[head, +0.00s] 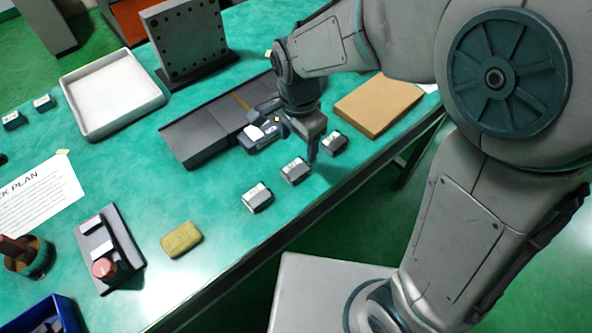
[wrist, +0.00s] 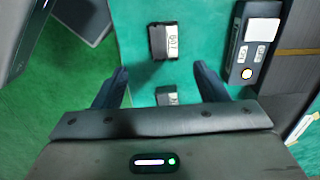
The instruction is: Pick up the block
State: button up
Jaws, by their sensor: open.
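Three small dark blocks with pale labelled tops lie in a row near the table's front edge: a near-left block (head: 257,198), a middle block (head: 295,171) and a far-right block (head: 334,143). My gripper (head: 312,158) points down close to the middle and far-right blocks. In the wrist view my gripper (wrist: 160,70) has its two fingers spread with nothing held. One block (wrist: 163,41) lies beyond the fingertips. Another block (wrist: 166,96) shows between the fingers, partly hidden by the gripper body. I cannot tell which block the task means.
A dark fixture (head: 193,137) with a control unit (wrist: 253,47) stands beside the row. A tan box (head: 378,105) lies right of it. A white tray (head: 108,92), a drilled plate (head: 188,42) and a yellow sponge (head: 181,239) are farther left.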

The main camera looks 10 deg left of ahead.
send_over(296, 168)
jog(key=f, duration=0.5)
jog(key=shift+s+d+f, duration=0.25)
jog(key=shift+s+d, duration=0.05)
jog(key=shift+w+a+f, duration=0.15)
jog(key=shift+f, duration=1.1)
jog(key=shift+w+a+f, duration=0.1)
jog(key=shift+a+f, duration=0.05)
jog(key=shift+f, duration=1.1)
jog(key=c, duration=1.3)
grip_shut()
jog(key=shift+r, duration=0.15)
